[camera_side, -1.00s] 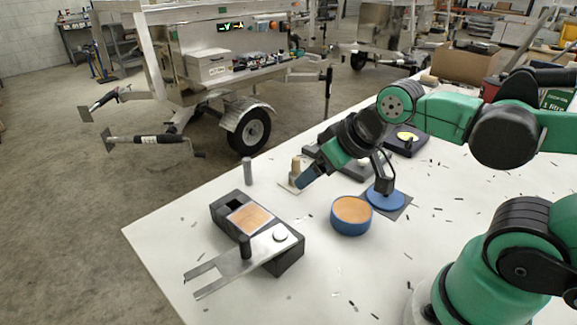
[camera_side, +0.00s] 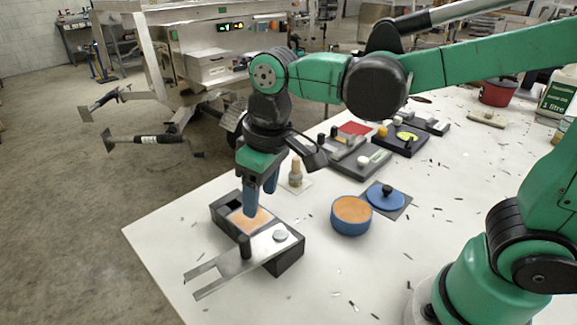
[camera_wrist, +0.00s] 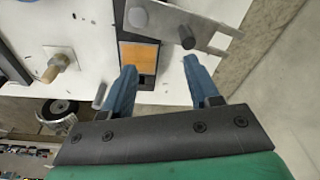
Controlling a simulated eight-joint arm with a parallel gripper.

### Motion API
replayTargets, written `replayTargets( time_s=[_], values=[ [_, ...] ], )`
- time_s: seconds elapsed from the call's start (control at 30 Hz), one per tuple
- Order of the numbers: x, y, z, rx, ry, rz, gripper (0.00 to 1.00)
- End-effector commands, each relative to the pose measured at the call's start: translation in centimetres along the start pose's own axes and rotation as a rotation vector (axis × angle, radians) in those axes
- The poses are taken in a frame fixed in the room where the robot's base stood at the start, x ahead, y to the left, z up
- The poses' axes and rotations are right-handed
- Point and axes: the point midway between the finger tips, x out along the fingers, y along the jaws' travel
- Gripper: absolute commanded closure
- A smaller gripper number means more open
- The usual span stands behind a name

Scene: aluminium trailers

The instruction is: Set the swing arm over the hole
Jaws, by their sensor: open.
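The swing arm (camera_side: 225,270) is a flat metal plate with a forked end, a dark upright knob (camera_side: 244,246) and a pale pivot disc (camera_side: 281,235). It lies across the front of a black block (camera_side: 290,261), its fork sticking out to the left. The block's top has an orange panel (camera_side: 262,219) and a dark square hole (camera_side: 233,205), both uncovered by the plate. My gripper (camera_side: 260,202) is open and empty, fingers pointing down above the block.
A blue round bowl with an orange top (camera_side: 351,216) stands right of the block. A small wooden peg on a pale base (camera_side: 295,174) stands behind. A blue lid (camera_side: 385,197) and dark fixtures (camera_side: 360,166) lie further back. The table's front centre is mostly clear.

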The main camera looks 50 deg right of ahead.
Motion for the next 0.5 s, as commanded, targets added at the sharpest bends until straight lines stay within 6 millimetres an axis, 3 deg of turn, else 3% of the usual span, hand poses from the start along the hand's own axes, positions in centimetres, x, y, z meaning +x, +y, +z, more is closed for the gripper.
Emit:
replayTargets(
  time_s=[0.1,0.2,0.5],
  values=[
    [0.8,-2.2,-0.9,-0.067,-0.094,-0.006,0.45],
    [1.2,-3.1,-1.1,-0.095,-0.141,-0.006,0.45],
    [3.8,-3.5,-0.8,-0.104,-0.158,-0.005,0.45]
  ],
)
